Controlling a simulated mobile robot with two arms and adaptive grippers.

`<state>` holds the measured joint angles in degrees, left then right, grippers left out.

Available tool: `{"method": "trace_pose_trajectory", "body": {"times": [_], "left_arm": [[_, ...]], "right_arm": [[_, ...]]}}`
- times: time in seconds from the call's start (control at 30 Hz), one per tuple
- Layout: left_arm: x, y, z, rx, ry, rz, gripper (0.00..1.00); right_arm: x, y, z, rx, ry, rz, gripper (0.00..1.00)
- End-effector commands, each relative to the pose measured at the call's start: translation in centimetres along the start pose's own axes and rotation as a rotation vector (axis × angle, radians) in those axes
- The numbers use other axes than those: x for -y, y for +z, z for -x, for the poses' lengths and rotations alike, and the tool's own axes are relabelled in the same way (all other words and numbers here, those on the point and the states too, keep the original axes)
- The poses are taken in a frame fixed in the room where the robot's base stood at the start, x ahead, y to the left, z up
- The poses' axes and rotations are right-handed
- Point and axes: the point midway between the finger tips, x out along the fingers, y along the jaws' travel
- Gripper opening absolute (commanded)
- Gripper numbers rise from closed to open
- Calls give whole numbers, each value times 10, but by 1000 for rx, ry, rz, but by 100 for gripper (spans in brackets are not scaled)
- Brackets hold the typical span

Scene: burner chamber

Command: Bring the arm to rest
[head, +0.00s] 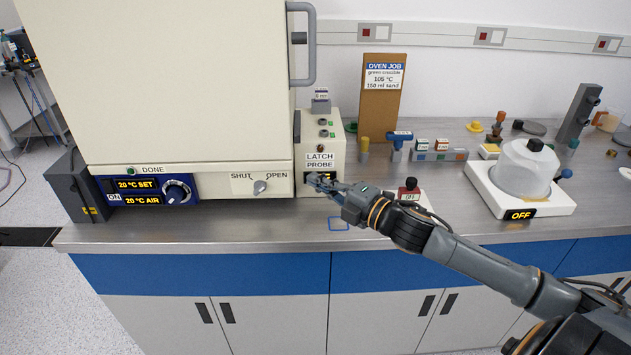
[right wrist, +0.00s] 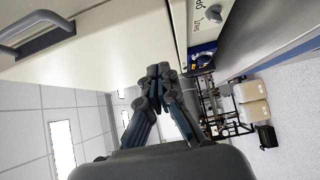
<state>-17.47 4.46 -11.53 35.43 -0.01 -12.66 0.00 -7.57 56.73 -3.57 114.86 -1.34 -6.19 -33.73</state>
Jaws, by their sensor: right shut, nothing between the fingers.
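My right arm (head: 465,254) reaches in from the lower right over the bench. My right gripper (head: 318,183) is shut and empty, in front of the latch probe box (head: 308,133); I cannot tell whether it touches the box. In the right wrist view the gripper's fingers (right wrist: 160,75) are together with nothing between them. The oven (head: 180,85) stands at the left with its door closed. Its display reads 20 °C set and 20 °C air, with DONE above. My left gripper is not in view.
A small device with a dark red knob (head: 409,188) stands close beside my right wrist. A white unit reading OFF (head: 520,214) with a clear dome (head: 523,170) stands at the right. An oven job board (head: 383,110) and small blocks are behind.

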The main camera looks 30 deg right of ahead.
Motion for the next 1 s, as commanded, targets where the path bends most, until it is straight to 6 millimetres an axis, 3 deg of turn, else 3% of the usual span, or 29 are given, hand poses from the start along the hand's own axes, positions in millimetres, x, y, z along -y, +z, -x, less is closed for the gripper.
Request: {"method": "trace_pose_trajectory", "body": {"times": [0.27, 0.37, 0.47, 0.6, 0.7, 0.8, 1.0], "left_arm": [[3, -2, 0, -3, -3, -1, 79], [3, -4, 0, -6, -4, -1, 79], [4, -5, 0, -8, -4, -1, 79], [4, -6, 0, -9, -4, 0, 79], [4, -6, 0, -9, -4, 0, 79], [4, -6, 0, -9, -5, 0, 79], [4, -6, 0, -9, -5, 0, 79]], "right_arm": [[2, -1, 0, 4, -4, -9, 0], [20, -6, 4, 45, -39, -83, 0], [60, -19, 16, 141, -122, -253, 0], [134, -54, 57, 360, -306, -596, 0], [176, -84, 95, 525, -438, -817, 0], [202, -111, 130, 662, -545, -980, 0], [228, -158, 186, 872, -708, -1200, 0]]}}
